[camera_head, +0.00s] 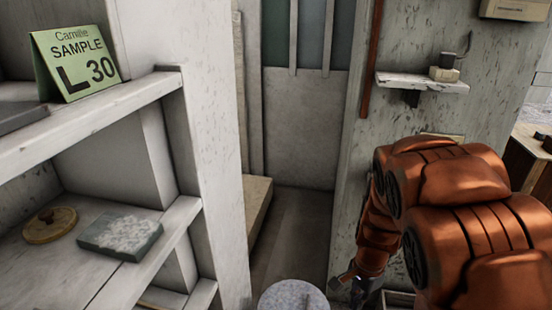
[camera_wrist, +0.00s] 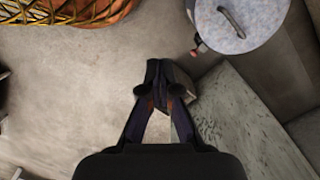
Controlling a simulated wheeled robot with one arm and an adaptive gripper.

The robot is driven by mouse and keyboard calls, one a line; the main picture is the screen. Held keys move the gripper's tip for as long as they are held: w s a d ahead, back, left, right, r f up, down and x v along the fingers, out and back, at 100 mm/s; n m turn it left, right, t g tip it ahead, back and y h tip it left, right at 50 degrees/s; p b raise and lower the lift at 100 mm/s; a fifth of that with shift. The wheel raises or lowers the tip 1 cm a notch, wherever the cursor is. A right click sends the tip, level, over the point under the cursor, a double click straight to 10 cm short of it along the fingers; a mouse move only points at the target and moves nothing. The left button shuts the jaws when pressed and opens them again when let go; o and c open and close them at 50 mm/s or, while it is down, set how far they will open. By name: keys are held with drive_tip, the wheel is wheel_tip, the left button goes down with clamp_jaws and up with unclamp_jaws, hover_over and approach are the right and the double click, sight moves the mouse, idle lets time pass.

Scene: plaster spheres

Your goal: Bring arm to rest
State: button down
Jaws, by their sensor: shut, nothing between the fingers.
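My orange arm fills the right side of the head view, folded with its end hanging down. My gripper (camera_head: 354,284) shows only in part near the bottom edge of that view. In the wrist view my gripper (camera_wrist: 159,92) points down at the floor, with its two dark fingers together at the tips. Nothing is held between them. A pale block-like thing lies partly hidden behind the fingertips.
A white shelf unit (camera_head: 205,130) stands at the left, bearing a green sample card (camera_head: 75,62). A round grey lid (camera_head: 292,297) is at the bottom, also in the wrist view (camera_wrist: 240,20). A small wall shelf (camera_head: 422,83) and a wooden cabinet (camera_head: 530,160) are at the right.

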drive_tip(key=s+a+r+n+g, duration=0.1)
drive_tip(key=s+r+n, duration=0.5)
drive_tip(key=s, duration=0.6)
drive_tip(key=s+a+r+n+g, duration=0.1)
drive_tip(key=s+r+n, duration=0.5)
drive_tip(key=s, duration=0.5)
wheel_tip(320, 180, up, 18)
drive_tip(key=t+p, duration=0.1)
drive_tip(key=p, duration=1.5)
drive_tip(key=shift+d+r+h+p, duration=0.15)
drive_tip(key=shift+d+h+p, duration=0.1)
drive_tip(key=shift+h+p, duration=0.15)
drive_tip(key=shift+w, duration=0.1)
